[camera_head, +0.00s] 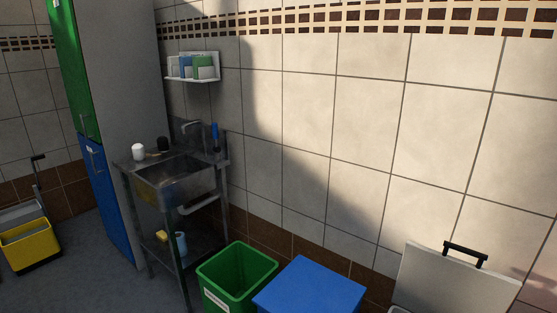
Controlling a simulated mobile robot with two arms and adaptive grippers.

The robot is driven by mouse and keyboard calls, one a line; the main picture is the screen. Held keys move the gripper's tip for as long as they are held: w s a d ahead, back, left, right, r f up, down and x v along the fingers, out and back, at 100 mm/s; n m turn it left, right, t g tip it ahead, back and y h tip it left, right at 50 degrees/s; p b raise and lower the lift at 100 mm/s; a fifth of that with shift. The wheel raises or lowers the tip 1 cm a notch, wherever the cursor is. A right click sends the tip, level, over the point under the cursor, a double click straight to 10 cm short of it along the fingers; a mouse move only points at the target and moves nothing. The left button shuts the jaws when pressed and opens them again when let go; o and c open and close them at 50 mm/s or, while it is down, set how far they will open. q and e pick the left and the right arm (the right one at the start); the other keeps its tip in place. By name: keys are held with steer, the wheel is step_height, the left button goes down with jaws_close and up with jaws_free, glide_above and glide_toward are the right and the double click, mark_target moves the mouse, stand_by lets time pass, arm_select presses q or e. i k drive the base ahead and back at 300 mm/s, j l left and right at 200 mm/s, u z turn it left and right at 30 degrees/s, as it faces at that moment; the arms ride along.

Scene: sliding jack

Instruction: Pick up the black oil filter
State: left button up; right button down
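No object in the head view is clearly recognizable as the black oil filter. A small dark rounded object (163,144) sits at the back rim of the metal sink (207,186). It is too small for me to tell what it is. Neither of my grippers is in the head view.
A white container (138,151) stands on the sink's left side. A green bin (240,277), a blue lidded box (310,289) and a pale box with a black handle (455,280) line the wall. A yellow mop bucket (30,245) stands left. Floor before the tall cabinet (118,120) looks clear.

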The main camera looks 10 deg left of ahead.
mark_target(162, 142)
steer(key=i+j, duration=0.15)
steer(key=j, duration=0.2)
steer(key=i+j+z, duration=0.15)
steer(key=j, duration=0.2)
steer(key=i+j, duration=0.15)
steer(key=j, duration=0.2)
steer(key=i+j+z, duration=0.15)
steer(key=j, duration=0.25)
steer(key=i+j, duration=0.15)
steer(key=j, duration=0.2)
steer(key=i+j+z, duration=0.1)
steer(key=j, duration=0.3)
steer(key=i+j+z, duration=0.1)
steer(key=j, duration=0.3)
